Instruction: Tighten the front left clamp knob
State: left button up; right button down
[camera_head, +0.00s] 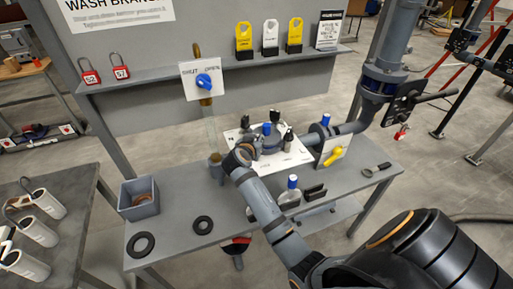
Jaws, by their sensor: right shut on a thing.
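The filter press has a round grey-blue body (268,142) on a white labelled plate (298,157) on the grey bench. Upright dark clamp knobs show at its back (275,117) and at its front right (288,139). My right arm reaches in from the lower right, and its end covers the front left of the press. My right gripper (252,152) is there, shut on the front left clamp knob. That knob and most of the fingers are hidden by my wrist. My left gripper is not in view.
A blue-capped bottle (292,183) stands in front of the press. A yellow handle (334,156) is to the right. A grey bin (139,207) and black rings (141,245) lie at the left of the bench. A large pipe (388,45) rises at the right.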

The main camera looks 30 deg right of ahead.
aim_at(257, 137)
jog(key=shift+f+m+g+h+b, duration=0.25)
jog(key=shift+m+g+h+b, duration=0.25)
jog(key=shift+m+g+b, duration=0.6)
jog(key=c, duration=1.3)
grip_release()
jog(key=shift+r, duration=0.1)
jog(key=shift+r, duration=0.2)
notch_tip(257, 137, up, 10)
jog(key=shift+f, duration=0.2)
